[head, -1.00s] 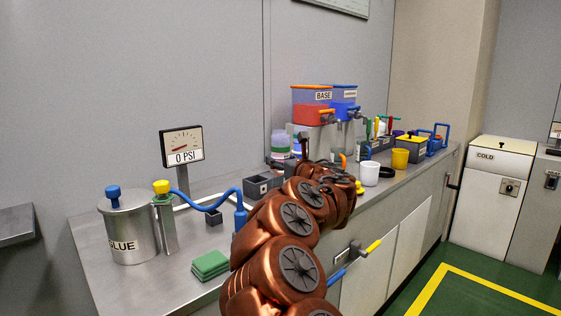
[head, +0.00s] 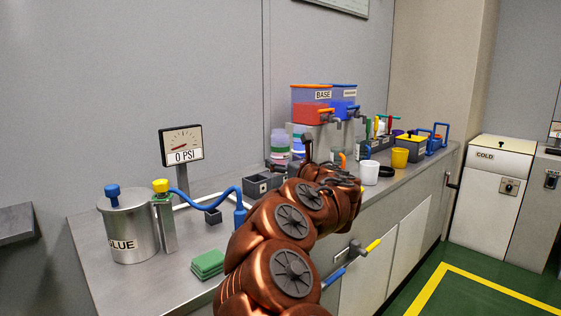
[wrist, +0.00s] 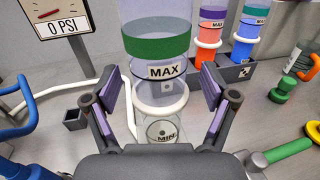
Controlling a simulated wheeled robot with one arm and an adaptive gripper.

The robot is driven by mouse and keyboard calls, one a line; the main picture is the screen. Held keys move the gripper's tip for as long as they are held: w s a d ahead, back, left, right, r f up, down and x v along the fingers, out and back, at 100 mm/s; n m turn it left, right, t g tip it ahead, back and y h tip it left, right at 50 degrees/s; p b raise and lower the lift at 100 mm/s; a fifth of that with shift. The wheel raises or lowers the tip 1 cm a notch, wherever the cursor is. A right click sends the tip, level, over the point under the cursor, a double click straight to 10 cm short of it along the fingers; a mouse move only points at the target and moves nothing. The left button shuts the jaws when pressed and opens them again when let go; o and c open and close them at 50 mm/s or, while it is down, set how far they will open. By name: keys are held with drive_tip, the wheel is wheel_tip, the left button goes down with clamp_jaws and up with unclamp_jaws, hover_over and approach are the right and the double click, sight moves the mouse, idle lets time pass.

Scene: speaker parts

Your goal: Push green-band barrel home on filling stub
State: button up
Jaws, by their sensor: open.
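The green-band barrel (wrist: 157,48) stands in the middle of the wrist view. It is clear, with a wide green band, a MAX label and a white ring lower down; a MIN label shows below the ring. My gripper (wrist: 160,97) is open, its purple-padded fingers on either side of the barrel around the white ring, with gaps visible at both sides. I cannot make out the filling stub, nor whether the barrel is seated on it. In the head view my arm hides the barrel.
A red barrel (wrist: 209,42) and a blue barrel (wrist: 248,42) stand in a dark rack at the back right. A pressure gauge (head: 182,146) reads 0 PSI. A white cup (head: 370,173) stands right of my arm.

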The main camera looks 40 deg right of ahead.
drive_tip(key=v, duration=1)
drive_tip(key=shift+r, duration=0.1)
